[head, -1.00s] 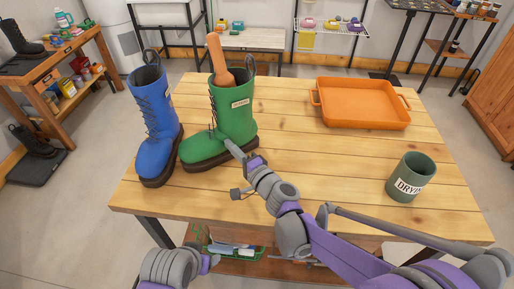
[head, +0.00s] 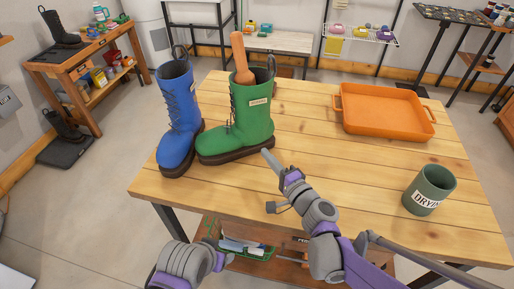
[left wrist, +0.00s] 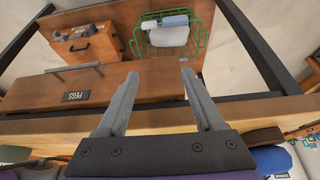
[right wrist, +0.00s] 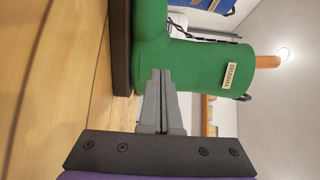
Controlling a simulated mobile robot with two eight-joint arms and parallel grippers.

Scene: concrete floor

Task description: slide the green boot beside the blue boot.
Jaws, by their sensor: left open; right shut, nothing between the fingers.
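The blue boot (head: 180,118) stands upright at the left of the wooden table. The green boot (head: 252,122) stands upright just right of it, its toe pointing left and close to the blue boot's side. A brown rounded stick (head: 240,58) rises from the green boot. My right gripper (head: 266,155) is shut and empty, low by the green boot's heel. In the right wrist view its closed fingers (right wrist: 160,75) point at the green boot (right wrist: 190,62); I cannot tell whether they touch. My left gripper (left wrist: 157,68) is open and empty, below the tabletop's front edge.
An orange tray (head: 385,112) lies at the back right of the table. A grey-green lettered pot (head: 430,190) stands at the front right. The middle of the tabletop is clear. A green wire basket (left wrist: 172,38) sits on the lower shelf.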

